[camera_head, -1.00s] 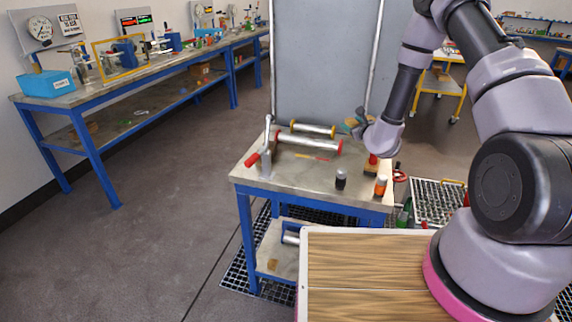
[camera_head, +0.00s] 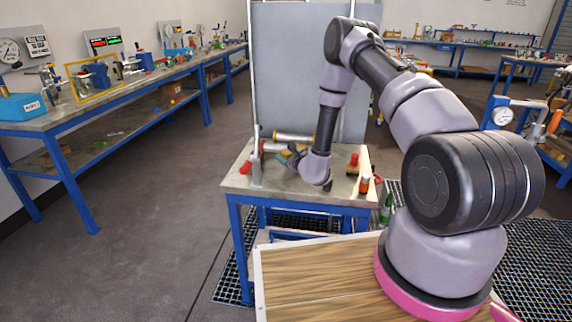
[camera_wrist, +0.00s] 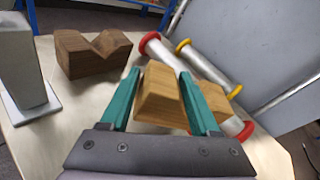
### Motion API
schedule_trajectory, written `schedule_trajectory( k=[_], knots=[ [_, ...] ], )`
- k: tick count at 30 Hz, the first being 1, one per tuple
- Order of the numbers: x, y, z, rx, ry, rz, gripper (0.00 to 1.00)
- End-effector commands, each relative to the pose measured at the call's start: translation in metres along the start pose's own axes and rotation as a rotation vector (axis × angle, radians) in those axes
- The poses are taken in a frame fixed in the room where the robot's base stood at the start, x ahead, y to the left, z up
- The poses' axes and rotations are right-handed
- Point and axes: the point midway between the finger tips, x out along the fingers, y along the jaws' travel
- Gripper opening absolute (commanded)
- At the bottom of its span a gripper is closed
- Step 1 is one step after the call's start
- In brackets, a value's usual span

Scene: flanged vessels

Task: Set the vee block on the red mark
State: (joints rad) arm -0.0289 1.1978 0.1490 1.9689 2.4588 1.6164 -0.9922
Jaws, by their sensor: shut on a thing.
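My gripper (camera_wrist: 160,75) is shut on a light wooden vee block (camera_wrist: 157,97), with one teal finger on each side of it. In the head view my gripper (camera_head: 293,156) is low over the bench top, near the flanged vessels. A darker brown vee block (camera_wrist: 92,54) stands on the bench to the left of the held one. A silver vessel with red flanges (camera_wrist: 162,52) lies just beyond the held block, and a vessel with yellow flanges (camera_wrist: 208,67) lies behind it. I cannot make out the red mark in either view now.
A grey upright post (camera_wrist: 22,62) stands at the left of the bench (camera_head: 290,188). A red bottle (camera_head: 353,162), an orange one (camera_head: 364,185) and a dark one (camera_head: 328,186) stand at its right. A grey panel (camera_head: 290,80) rises behind.

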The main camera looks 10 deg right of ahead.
Motion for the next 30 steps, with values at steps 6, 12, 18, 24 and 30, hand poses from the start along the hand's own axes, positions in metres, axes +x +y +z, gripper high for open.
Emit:
schedule_trajectory(
  k=[6,12,18,24,30],
  knots=[
    [0.006,0.011,-0.029,0.0,0.001,0.0,0.0],
    [0.008,0.013,-0.035,-0.001,0.0,0.0,0.0],
    [0.008,0.014,-0.037,-0.001,0.0,0.0,0.0],
    [0.008,0.014,-0.036,-0.001,0.0,0.0,0.93],
    [0.008,0.014,-0.035,0.0,0.0,0.0,0.93]
  ],
)
